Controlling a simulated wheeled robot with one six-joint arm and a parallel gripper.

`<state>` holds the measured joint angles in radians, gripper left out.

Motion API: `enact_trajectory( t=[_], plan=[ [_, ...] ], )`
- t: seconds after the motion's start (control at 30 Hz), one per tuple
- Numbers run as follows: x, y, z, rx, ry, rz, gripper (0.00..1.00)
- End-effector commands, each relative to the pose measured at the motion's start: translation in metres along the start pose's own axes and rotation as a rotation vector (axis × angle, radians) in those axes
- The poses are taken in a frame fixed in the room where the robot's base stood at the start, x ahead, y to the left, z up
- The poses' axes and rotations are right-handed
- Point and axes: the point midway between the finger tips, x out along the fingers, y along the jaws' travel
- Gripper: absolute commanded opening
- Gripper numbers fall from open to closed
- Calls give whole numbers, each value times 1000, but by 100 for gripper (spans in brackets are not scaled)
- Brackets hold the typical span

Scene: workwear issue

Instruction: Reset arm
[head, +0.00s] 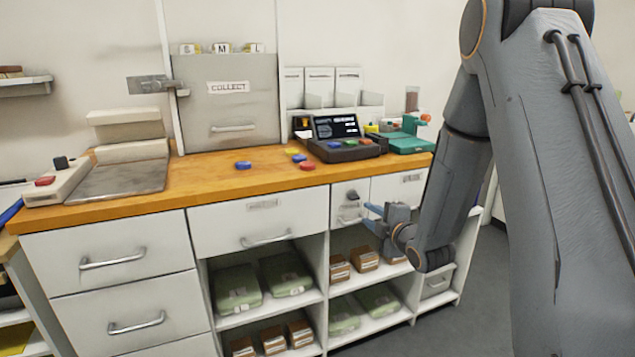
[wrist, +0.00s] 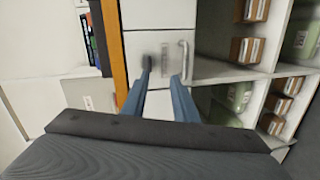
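My arm comes down on the right side of the head view. My gripper (head: 373,214) is in front of the small drawer (head: 344,205) under the orange worktop, at about the height of its handle. In the wrist view my gripper (wrist: 163,80) shows two blue fingers held apart with nothing between them. Beyond the fingertips is a white drawer front with a handle (wrist: 183,58) and a dark knob or lock (wrist: 147,62). The right fingertip looks close to the handle; I cannot tell whether they touch.
The wooden worktop (head: 215,185) carries a dark console (head: 342,145), a teal device (head: 407,143) and several coloured tokens. Open shelves below hold green packs (head: 238,289) and brown boxes (head: 364,259). Grey floor (head: 465,285) lies clear to the right.

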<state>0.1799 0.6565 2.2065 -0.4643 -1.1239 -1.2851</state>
Motion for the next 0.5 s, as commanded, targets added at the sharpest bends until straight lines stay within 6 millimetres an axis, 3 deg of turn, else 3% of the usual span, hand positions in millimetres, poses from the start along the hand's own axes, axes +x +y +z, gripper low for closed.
enact_trajectory(
  t=[0.07,0.27,0.5],
  plan=[
    [-17,7,-3,112,-62,-100,27],
    [-78,-4,-8,453,-287,-354,27],
    [-188,-18,-35,867,-636,-593,27]
  ],
)
